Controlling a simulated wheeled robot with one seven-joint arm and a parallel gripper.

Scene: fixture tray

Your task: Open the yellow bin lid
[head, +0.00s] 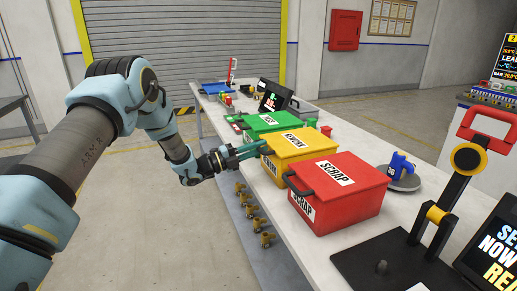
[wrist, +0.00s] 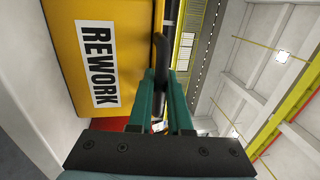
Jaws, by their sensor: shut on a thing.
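The yellow bin (head: 282,172) labelled REWORK stands between the green and red bins on the long table. Its yellow lid (head: 312,139) lies flat and looks closed. My gripper (head: 262,147) reaches in from the left at the front edge of this lid. In the wrist view, the teal fingers of my gripper (wrist: 162,80) are shut on the black lid handle (wrist: 161,46). The yellow bin's front (wrist: 75,30) with its REWORK label fills the left of that view. In the head view the handle is mostly hidden by the fingers.
A red SCRAP bin (head: 345,208) with a dark handle stands close on the near side. A green bin (head: 268,122) stands close on the far side. A blue item on a grey disc (head: 400,178) sits right of the bins. The floor left of the table is clear.

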